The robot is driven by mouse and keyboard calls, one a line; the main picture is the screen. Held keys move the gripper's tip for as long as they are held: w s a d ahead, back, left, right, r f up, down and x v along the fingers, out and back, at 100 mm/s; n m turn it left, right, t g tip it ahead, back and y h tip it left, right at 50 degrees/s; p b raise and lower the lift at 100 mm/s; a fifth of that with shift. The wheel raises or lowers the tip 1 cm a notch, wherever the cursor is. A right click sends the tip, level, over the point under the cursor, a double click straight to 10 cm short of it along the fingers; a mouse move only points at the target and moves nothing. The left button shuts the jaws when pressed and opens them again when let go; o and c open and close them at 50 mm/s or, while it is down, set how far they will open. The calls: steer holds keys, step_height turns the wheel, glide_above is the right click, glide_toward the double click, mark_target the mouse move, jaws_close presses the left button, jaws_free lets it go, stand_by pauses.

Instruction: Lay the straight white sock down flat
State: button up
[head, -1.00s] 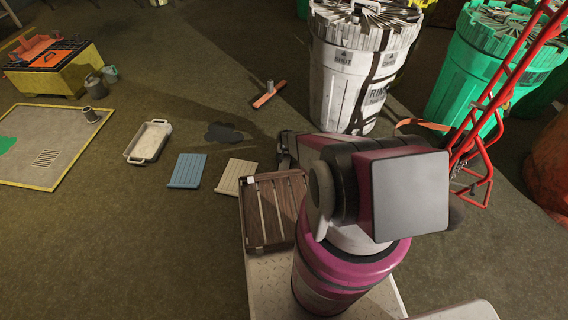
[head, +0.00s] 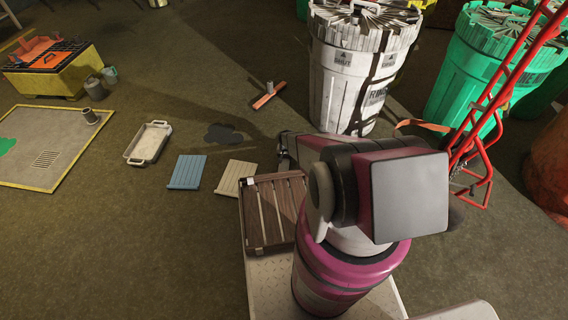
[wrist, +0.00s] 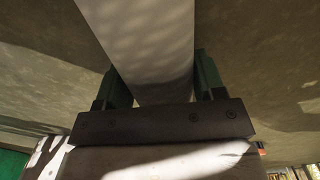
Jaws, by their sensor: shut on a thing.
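The straight white sock (wrist: 145,40) shows in the wrist view as a long, smooth pale band. It runs from the top edge down between the two green fingers of my gripper (wrist: 163,82). My gripper is shut on it, one finger along each side. The sock's far end lies outside the view, and the gripper body hides its near end. Dim floor shows to both sides of it. In the head view my own arm covers the gripper and the sock, so I cannot tell how high the sock is above the floor.
A wooden slatted crate (head: 258,245) sits close to my arm. Blue (head: 187,171) and beige (head: 235,178) pads, a white tray (head: 135,158) and a dark puddle (head: 223,134) lie left. A white drum (head: 345,90) and red hand truck (head: 497,95) stand behind. The left foreground floor is clear.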

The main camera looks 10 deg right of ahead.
steer(key=shift+r, duration=2.2)
